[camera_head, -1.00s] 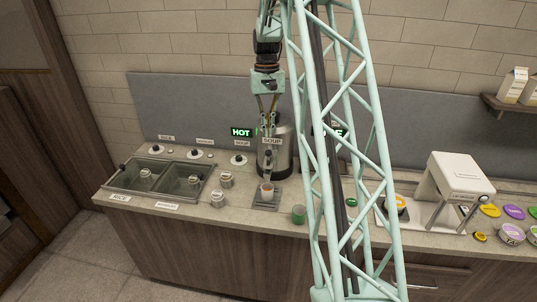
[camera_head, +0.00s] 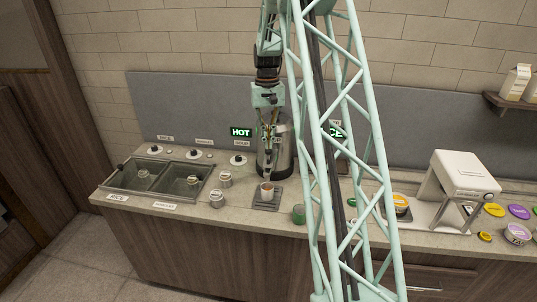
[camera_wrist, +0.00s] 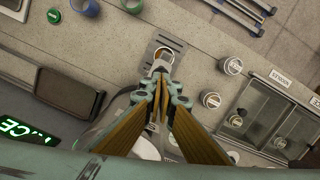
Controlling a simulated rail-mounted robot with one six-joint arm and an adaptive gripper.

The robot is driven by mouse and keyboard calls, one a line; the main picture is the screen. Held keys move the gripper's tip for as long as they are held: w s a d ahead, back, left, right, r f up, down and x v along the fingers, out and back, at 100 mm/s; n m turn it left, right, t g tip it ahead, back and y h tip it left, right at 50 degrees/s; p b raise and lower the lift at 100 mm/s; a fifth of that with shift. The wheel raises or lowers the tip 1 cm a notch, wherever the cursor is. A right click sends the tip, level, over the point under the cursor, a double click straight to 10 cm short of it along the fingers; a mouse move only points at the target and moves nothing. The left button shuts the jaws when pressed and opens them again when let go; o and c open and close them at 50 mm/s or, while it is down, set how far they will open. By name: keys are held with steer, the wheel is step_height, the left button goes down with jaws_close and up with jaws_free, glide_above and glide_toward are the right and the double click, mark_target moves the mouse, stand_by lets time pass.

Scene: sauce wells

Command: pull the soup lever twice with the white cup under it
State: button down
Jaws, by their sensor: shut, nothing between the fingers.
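The metal soup dispenser (camera_head: 286,158) stands against the back wall panel, with its front partly hidden by my gripper. The white cup (camera_head: 267,191) stands upright on the dark drip tray (camera_head: 268,204) below the dispenser's front, with orange-brown contents. In the wrist view the cup (camera_wrist: 168,52) shows only partly, just past the spout or lever. My gripper (camera_head: 267,146) points down, shut and empty, at the dispenser's front near the lever. In the wrist view its fingertips (camera_wrist: 162,82) are close to the lever end; I cannot tell whether they touch it.
Sunken wells (camera_head: 160,181) lie to the left, with lidded tins (camera_head: 225,180) beside them. A green cup (camera_head: 299,214) stands right of the tray. A white machine (camera_head: 462,180) is further right. My lattice column blocks part of the counter.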

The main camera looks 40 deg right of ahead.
mark_target(268, 152)
steer(key=shift+s+a+f, duration=0.1)
steer(key=shift+s+f, duration=0.1)
steer(key=shift+f, duration=0.25)
steer(key=c, duration=3.4)
jaws_free()
steer(key=shift+s+a+f+b, duration=0.1)
steer(key=shift+s+f+b, duration=0.1)
steer(key=shift+f+b, duration=0.6)
steer(key=shift+c, duration=0.2)
steer(key=o, duration=0.3)
steer(key=shift+w+d+f, duration=0.1)
steer(key=shift+w+f, duration=0.05)
steer(key=shift+f, duration=0.4)
steer(key=shift+w+d+f, duration=0.1)
steer(key=shift+w+f, duration=0.05)
steer(key=shift+f, duration=0.35)
steer(key=shift+o, duration=0.2)
steer(key=shift+s+a+f, duration=0.1)
steer(key=shift+s+f, duration=0.05)
steer(key=shift+f, duration=0.05)
steer(key=shift+o, duration=0.9)
steer(key=shift+f, duration=0.2)
steer(key=shift+r, duration=0.15)
steer(key=shift+c, duration=0.4)
